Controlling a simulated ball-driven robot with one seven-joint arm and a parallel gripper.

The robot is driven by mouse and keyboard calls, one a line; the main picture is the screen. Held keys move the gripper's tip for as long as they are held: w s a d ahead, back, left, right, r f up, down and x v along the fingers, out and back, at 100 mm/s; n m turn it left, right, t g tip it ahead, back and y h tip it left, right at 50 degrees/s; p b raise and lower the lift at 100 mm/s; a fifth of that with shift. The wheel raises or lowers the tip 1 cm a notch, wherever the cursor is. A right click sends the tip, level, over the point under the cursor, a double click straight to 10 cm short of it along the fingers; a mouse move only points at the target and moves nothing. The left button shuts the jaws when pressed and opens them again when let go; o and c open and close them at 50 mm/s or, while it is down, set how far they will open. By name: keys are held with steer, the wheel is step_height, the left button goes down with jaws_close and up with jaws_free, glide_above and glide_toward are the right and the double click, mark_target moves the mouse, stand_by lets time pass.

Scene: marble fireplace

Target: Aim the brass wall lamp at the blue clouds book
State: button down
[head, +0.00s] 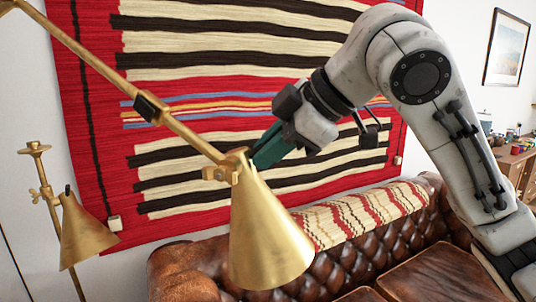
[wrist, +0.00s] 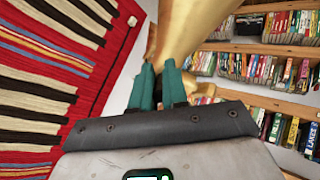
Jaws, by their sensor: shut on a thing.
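The brass lamp has a cone-shaped shade (head: 268,240) that hangs from a long brass arm coming in from the upper left in the head view. The shade's wide mouth faces down and slightly right. My gripper (head: 260,160) has teal fingers and meets the lamp at the top of the shade, near its joint. In the wrist view, my gripper (wrist: 160,72) is shut on the brass lamp (wrist: 190,28), which rises beyond the fingertips. The exact contact is partly hidden. I cannot pick out the blue clouds book in either view.
A striped red rug (head: 200,100) hangs on the wall behind. A brown leather sofa (head: 345,252) with a striped throw (head: 365,212) stands below. Another brass lamp (head: 85,232) is at the left. Bookshelves with many books (wrist: 285,75) fill the wrist view's right side.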

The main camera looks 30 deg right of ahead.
stand_by(0.3)
steer(key=c, duration=1.1)
jaws_free()
steer(key=shift+c, duration=0.2)
steer(key=v, duration=1)
steer(key=shift+s+r+b, duration=0.25)
steer(key=shift+r+b, duration=0.05)
steer(key=shift+b, duration=0.05)
steer(key=shift+d, duration=0.15)
